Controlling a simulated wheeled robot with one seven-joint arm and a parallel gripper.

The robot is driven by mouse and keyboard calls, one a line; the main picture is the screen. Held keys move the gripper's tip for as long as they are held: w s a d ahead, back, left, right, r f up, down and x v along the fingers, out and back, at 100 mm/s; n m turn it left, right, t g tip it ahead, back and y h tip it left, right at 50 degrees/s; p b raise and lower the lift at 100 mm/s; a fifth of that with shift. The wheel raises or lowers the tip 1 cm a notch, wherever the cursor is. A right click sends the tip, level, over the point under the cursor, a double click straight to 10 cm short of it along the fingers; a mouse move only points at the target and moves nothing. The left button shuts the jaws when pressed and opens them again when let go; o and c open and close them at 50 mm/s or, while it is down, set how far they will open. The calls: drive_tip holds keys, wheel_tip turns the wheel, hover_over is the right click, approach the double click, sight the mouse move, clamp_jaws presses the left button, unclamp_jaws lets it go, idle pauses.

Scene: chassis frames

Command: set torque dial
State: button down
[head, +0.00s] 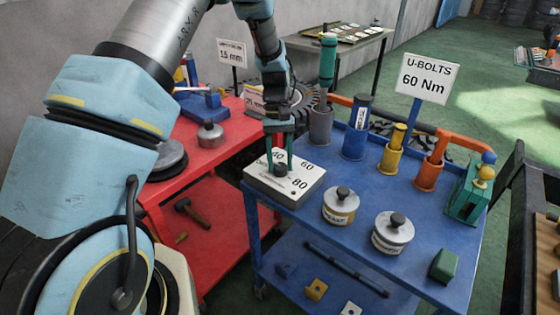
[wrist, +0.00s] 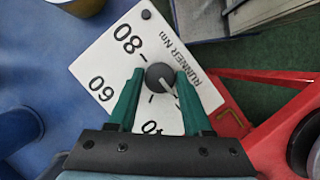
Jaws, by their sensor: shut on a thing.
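The torque dial is a white box (head: 303,191) on the near left corner of the blue cart, printed 40, 60 and 80. In the wrist view the dial face (wrist: 95,65) also reads "RUNNER Nm". Its round dark knob (wrist: 160,76) sits between the green fingers of my gripper (wrist: 159,84), which is shut on it. The knob's pale pointer line slants to the lower right, away from the 60 and 80, right of the 40. In the head view my gripper (head: 279,160) reaches down onto the dial. A sign (head: 424,79) reads "U-BOLTS 60 Nm".
The blue cart (head: 372,228) holds two lidded tins (head: 340,207) (head: 393,234), a green block (head: 444,266) and several tools in coloured holders behind the dial. A red cart (head: 196,157) stands close on the left.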

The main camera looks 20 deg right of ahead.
drive_tip(key=shift+c, duration=1.6)
unclamp_jaws()
drive_tip(key=b+v, duration=0.2)
drive_tip(key=v, duration=0.8)
drive_tip(key=shift+w+r+b, duration=0.2)
drive_tip(key=shift+r+b, duration=0.1)
drive_tip(key=shift+r, duration=0.05)
